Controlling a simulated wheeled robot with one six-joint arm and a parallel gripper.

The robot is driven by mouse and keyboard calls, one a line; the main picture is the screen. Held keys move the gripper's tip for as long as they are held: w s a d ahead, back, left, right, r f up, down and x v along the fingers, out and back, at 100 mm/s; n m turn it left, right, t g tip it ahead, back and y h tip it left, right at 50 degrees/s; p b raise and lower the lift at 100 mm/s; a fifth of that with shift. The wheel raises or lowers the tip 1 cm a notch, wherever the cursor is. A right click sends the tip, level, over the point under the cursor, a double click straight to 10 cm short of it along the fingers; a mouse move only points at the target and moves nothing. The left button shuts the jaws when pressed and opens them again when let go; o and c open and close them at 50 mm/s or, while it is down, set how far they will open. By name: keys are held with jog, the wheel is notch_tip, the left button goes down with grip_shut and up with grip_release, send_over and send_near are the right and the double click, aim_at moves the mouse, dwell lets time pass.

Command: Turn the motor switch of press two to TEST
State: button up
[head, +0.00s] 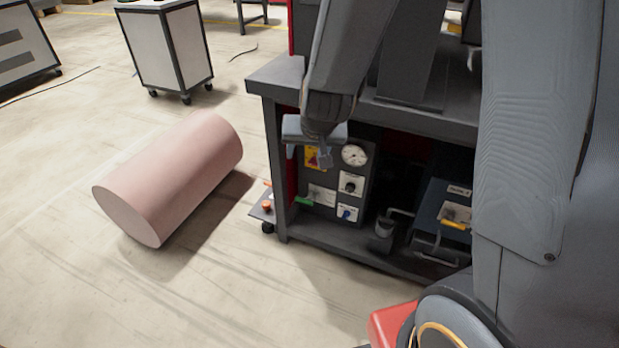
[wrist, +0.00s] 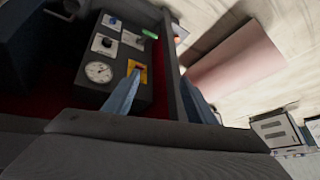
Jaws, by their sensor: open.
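A dark control panel (head: 328,216) stands on the lower shelf of a grey bench. It carries a black rotary switch (head: 350,185) on a white plate and, below it, a blue rotary switch (head: 347,212) on another plate. Both also show in the wrist view, the black one (wrist: 104,42) nearer and the blue one (wrist: 112,21) farther. The plate lettering is too small to read, so I cannot tell which is the motor switch or where it points. My gripper (head: 308,158) is open and empty, in front of the panel's upper part, above both switches. Its fingers (wrist: 160,80) stand apart in the wrist view.
The bench top (head: 275,76) overhangs the shelf. A dark box (head: 443,212) stands right of the panel. A pink cylinder (head: 170,175) lies on the floor at left.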

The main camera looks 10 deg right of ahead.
jog(key=w+f+m+t+h+b, duration=0.2)
jog(key=w+f+t+h+b, duration=0.15)
jog(key=w+f+b, duration=0.85)
jog(key=m+t+h+b, duration=0.1)
jog(key=t+h+b, duration=0.1)
jog(key=b, duration=0.3)
send_near(313, 164)
jog(key=a+r, duration=0.3)
notch_tip(313, 164, down, 7)
jog(key=w+d+m+t+h+b, duration=0.1)
jog(key=m+t+h+b, duration=0.15)
jog(key=h+b, duration=0.55)
jog(key=shift+w+d+f+n+y+b, duration=0.1)
jog(key=shift+w+d+y+b, duration=0.3)
jog(key=shift+w+d+b, duration=0.6)
jog(key=shift+w+d+n+y+b, duration=0.1)
jog(key=shift+w+d+y+b, duration=0.45)
jog(key=shift+w, duration=0.65)
jog(key=shift+w+d+f+n+y+b, duration=0.1)
jog(key=shift+w+d+y+b, duration=0.2)
jog(key=shift+w+d+b, duration=0.65)
jog(key=shift+w+a, duration=0.15)
jog(key=c, duration=1)
jog(key=shift+c, duration=0.2)
